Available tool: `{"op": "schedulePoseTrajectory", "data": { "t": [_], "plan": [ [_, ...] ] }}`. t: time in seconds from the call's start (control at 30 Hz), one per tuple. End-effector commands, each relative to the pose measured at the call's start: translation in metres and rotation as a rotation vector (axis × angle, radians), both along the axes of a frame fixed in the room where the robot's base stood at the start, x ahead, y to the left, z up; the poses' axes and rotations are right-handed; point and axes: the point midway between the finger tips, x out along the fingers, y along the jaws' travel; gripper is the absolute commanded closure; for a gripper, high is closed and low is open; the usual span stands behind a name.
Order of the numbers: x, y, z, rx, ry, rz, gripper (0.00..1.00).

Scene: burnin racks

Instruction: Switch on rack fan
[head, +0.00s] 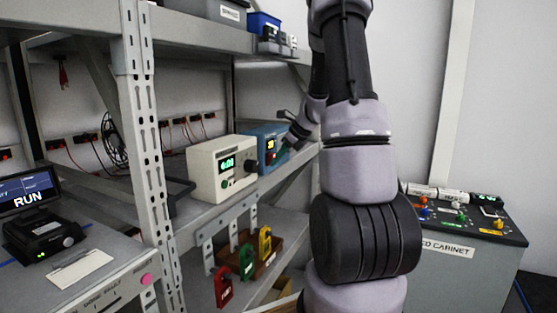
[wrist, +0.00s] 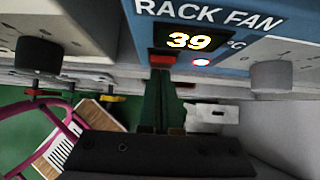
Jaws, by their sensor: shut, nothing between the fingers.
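The blue rack fan unit (head: 262,136) sits on the middle shelf. In the wrist view its panel (wrist: 222,12) reads "RACK FAN" above a display (wrist: 187,40) showing 39 °C. A small round light or button (wrist: 201,62) with a red rim and pale centre is below the display. A grey knob (wrist: 275,75) with marks above it is at the right. My gripper (wrist: 164,72) is shut and empty, its tips close to the panel just left of the small light. Whether they touch is unclear. In the head view my gripper (head: 284,152) is at the unit's front.
A cream unit (head: 222,168) with a green display stands left of the fan unit. A dark-topped cabinet (head: 450,247) is at the right. A metal post (head: 146,150) rises at the left. A pink cable (wrist: 55,130) shows below.

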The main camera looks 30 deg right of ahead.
Motion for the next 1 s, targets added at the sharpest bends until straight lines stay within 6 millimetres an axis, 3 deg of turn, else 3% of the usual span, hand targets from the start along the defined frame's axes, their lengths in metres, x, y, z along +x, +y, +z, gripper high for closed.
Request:
{"op": "schedulePoseTrajectory", "data": {
  "t": [1.0],
  "plan": [
    [0.001, 0.001, 0.018, 0.003, -0.004, 0.001, 1.00]
  ]
}}
